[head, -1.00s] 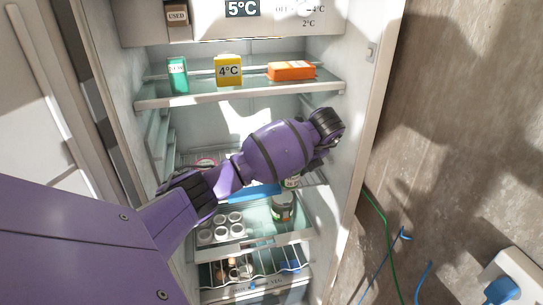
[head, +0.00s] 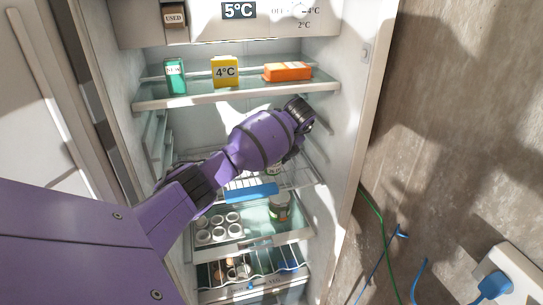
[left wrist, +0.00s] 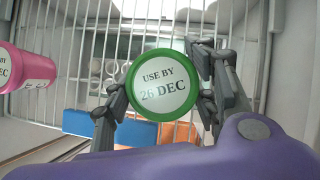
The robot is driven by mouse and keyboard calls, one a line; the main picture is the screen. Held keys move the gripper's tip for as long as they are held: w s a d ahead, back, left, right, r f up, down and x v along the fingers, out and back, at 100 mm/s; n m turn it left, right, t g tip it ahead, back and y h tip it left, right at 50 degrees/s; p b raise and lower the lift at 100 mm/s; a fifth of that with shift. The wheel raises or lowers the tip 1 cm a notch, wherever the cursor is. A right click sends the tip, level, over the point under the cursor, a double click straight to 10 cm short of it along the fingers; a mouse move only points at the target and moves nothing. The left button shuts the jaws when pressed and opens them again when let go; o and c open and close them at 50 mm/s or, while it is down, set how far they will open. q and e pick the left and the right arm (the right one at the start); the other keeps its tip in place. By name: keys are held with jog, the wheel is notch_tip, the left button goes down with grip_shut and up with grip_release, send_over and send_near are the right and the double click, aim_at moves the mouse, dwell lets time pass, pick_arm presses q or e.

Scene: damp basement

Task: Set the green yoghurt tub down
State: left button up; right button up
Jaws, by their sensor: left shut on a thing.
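In the left wrist view, the green yoghurt tub (left wrist: 162,85) shows its green rim and a white lid reading "USE BY 26 DEC". My left gripper (left wrist: 160,92) is shut on it, one finger on each side. The wire shelf (left wrist: 130,25) lies beneath the tub; I cannot tell whether the tub touches it. In the head view, my left gripper (head: 287,158) is inside the fridge at the wire shelf, and only a little of the tub (head: 273,169) shows below my purple wrist. My right gripper is not in view.
A pink tub (left wrist: 22,70) stands left of the held tub. The glass shelf above holds a yellow box (head: 225,72) and an orange pack (head: 288,72).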

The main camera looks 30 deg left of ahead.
pick_arm(q)
jog(key=o, duration=1.4)
jog(key=shift+f, duration=0.1)
jog(key=shift+d+r, duration=0.2)
jog(key=shift+r, duration=0.3)
jog(key=s+d, duration=0.1)
jog(key=d, duration=0.2)
jog(key=s+d, duration=0.2)
jog(key=d, duration=0.2)
jog(key=s+d, duration=0.2)
jog(key=d, duration=0.2)
jog(key=shift+d+r+b, duration=0.1)
jog(key=shift+r+b, duration=0.05)
jog(key=shift+b, duration=0.15)
